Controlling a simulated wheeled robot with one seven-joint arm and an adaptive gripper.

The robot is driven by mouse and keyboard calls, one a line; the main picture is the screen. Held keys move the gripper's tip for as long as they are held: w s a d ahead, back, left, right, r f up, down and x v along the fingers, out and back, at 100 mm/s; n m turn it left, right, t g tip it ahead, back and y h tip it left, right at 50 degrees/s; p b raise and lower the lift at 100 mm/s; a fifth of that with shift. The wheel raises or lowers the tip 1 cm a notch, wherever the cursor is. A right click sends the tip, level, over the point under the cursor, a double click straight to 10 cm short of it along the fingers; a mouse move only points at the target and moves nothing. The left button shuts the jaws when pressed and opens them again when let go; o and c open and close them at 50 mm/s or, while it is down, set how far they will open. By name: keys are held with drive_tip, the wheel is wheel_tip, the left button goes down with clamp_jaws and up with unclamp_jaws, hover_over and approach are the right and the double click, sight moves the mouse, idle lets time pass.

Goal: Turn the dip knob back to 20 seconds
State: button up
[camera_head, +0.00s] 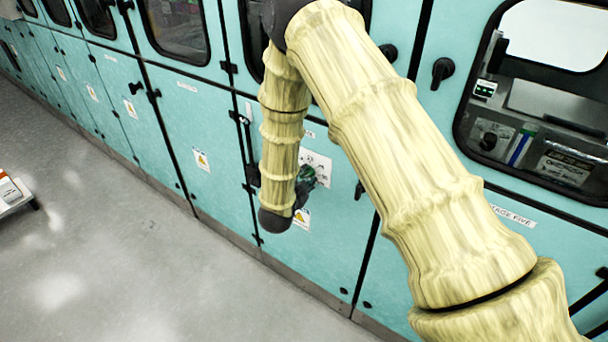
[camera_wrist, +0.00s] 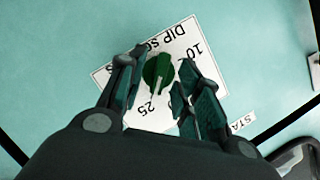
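The dip knob (camera_wrist: 158,72) is dark green and round, on a white label plate (camera_wrist: 135,118) fixed to a teal door. The plate reads upside down in the wrist view, with "DIP", "10" and "25" legible; other marks are hidden by my fingers. A pale pointer line on the knob runs down the picture, roughly toward the "25". My gripper (camera_wrist: 162,60) is open, with one finger on each side of the knob. A gap seems to show on both sides, but contact is hard to judge. In the head view, my gripper (camera_head: 304,183) is dark and small before the plate (camera_head: 318,162).
A row of teal cabinet doors (camera_head: 185,110) with black handles and warning labels runs along the wall. A window (camera_head: 545,95) is at the right. Grey floor (camera_head: 110,250) lies open at the lower left, with a white cart edge (camera_head: 15,200) at the far left.

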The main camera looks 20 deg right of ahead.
drive_tip(key=shift+w+d+f, duration=0.15)
drive_tip(key=shift+w+d, duration=0.15)
drive_tip(key=shift+w, duration=0.15)
clamp_jaws()
drive_tip(key=n+g+p, duration=0.1)
drive_tip(key=n, duration=0.1)
drive_tip(key=shift+a+n+g+h, duration=0.1)
drive_tip(key=shift+n+g+h, duration=0.2)
drive_tip(key=shift+n+h, duration=0.1)
drive_tip(key=shift+w+n+g+h+p, duration=0.1)
drive_tip(key=shift+n+g+h+p, duration=0.4)
drive_tip(key=shift+n+g+p, duration=0.75)
drive_tip(key=shift+n+b, duration=0.45)
drive_tip(key=shift+b, duration=0.05)
